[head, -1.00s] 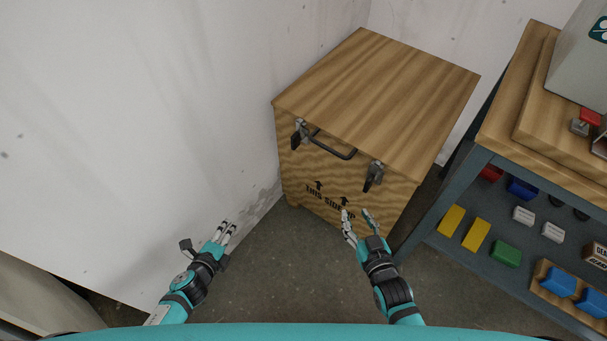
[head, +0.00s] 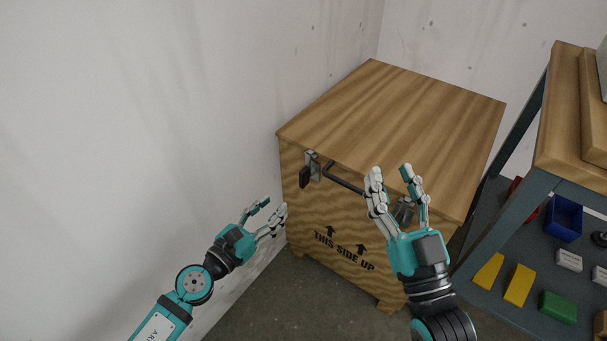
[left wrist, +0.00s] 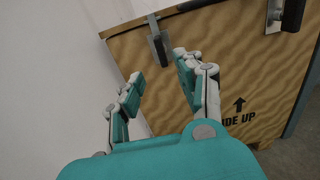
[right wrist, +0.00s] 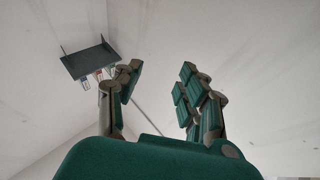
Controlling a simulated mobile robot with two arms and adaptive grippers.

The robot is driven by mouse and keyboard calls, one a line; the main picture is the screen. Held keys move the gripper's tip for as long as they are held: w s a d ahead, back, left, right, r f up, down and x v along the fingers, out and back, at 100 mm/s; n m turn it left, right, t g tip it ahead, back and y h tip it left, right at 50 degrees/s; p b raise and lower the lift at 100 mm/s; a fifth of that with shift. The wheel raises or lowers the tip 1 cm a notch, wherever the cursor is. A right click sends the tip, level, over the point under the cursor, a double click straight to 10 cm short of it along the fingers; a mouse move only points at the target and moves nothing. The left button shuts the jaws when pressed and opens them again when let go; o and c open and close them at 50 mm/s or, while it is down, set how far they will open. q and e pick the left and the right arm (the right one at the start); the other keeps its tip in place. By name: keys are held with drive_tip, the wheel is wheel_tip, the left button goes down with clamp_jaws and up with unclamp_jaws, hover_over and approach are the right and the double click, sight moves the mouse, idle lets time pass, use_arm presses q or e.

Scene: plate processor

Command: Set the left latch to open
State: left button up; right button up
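The wooden crate (head: 340,225) stands against the wall, its lid down. The left latch (head: 308,170), a metal plate with a dark hanging tab, is on the upper left of its front face; it also shows in the left wrist view (left wrist: 158,42). The right latch (head: 404,210) is partly hidden behind my right gripper's fingers. My left gripper (head: 268,212) is open and empty, below and left of the left latch, apart from it. My right gripper (head: 392,178) is open and empty in front of the crate's right side.
A dark bar handle (head: 342,180) runs between the latches. A blue-grey shelf unit (head: 510,225) with bins and coloured blocks stands right of the crate. A white wall (head: 130,130) bounds the left. In the right wrist view, a dark wall shelf (right wrist: 88,62) shows.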

sight(300, 180)
use_arm(q)
drive_tip(key=x, duration=0.6)
drive_tip(key=shift+w+d, duration=0.1)
drive_tip(key=x, duration=0.5)
drive_tip(key=shift+w, duration=0.15)
drive_tip(key=shift+w+d+b, duration=0.3)
drive_tip(key=shift+w+d, duration=0.1)
use_arm(e)
drive_tip(key=shift+s+r, duration=0.1)
drive_tip(key=shift+r, duration=0.15)
use_arm(q)
clamp_jaws()
